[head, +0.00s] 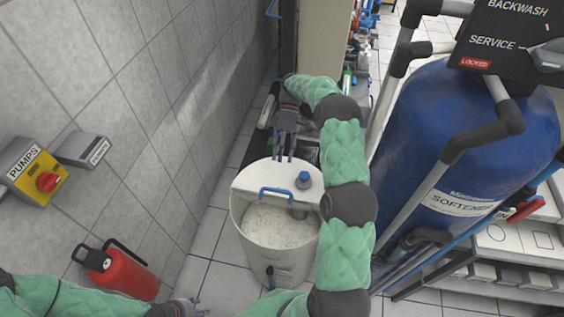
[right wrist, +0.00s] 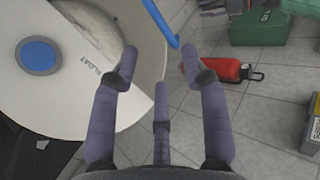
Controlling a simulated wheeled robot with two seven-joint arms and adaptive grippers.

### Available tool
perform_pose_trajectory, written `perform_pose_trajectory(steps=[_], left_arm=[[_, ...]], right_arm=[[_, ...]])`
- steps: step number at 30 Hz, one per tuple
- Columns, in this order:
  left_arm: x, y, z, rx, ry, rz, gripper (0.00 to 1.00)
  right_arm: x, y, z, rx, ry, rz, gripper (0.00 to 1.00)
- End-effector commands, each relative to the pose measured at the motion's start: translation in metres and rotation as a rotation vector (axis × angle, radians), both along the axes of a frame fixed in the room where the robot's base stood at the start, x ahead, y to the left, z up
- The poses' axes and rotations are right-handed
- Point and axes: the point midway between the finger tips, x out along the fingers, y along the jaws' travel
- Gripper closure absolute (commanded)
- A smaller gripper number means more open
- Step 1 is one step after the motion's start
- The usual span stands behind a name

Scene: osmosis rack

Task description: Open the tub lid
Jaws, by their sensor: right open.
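The pale tub (head: 270,258) stands on the floor in the middle of the head view. Its rear half is covered by a flat white lid section (head: 255,180) with a blue round cap (head: 303,180). Its front half shows lumpy white contents (head: 270,225). A blue bar handle (head: 276,190) lies at the straight edge between the halves. My right gripper (head: 284,157) is open and empty at the lid's back edge, fingers pointing toward the tub. The right wrist view shows its spread fingers (right wrist: 158,75) beside the lid (right wrist: 75,95). My left gripper (head: 188,307) is partly visible at the bottom.
A red fire extinguisher (head: 118,272) stands by the tiled wall at left. A blue softener tank (head: 455,140) with grey pipes stands close on the right. A yellow pumps switch (head: 38,172) is on the wall. Floor left of the tub is clear.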

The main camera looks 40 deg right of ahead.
Motion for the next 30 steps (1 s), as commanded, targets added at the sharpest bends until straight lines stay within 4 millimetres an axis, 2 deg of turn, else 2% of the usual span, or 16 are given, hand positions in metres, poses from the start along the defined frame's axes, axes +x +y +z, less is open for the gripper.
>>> perform_pose_trajectory(steps=[6, 25, 30], left_arm=[[0.000, 0.000, 0.000, 0.000, 0.000, 0.000, 0.60], [0.000, 0.000, 0.001, 0.000, 0.000, 0.000, 0.60], [0.000, 0.000, 0.014, 0.000, 0.000, 0.000, 0.60]], right_arm=[[0.000, 0.000, 0.021, 0.000, 0.000, 0.001, 0.55], [-0.001, 0.000, 0.024, 0.000, 0.001, 0.001, 0.55], [0.000, 0.000, 0.038, 0.000, 0.001, 0.001, 0.55]])
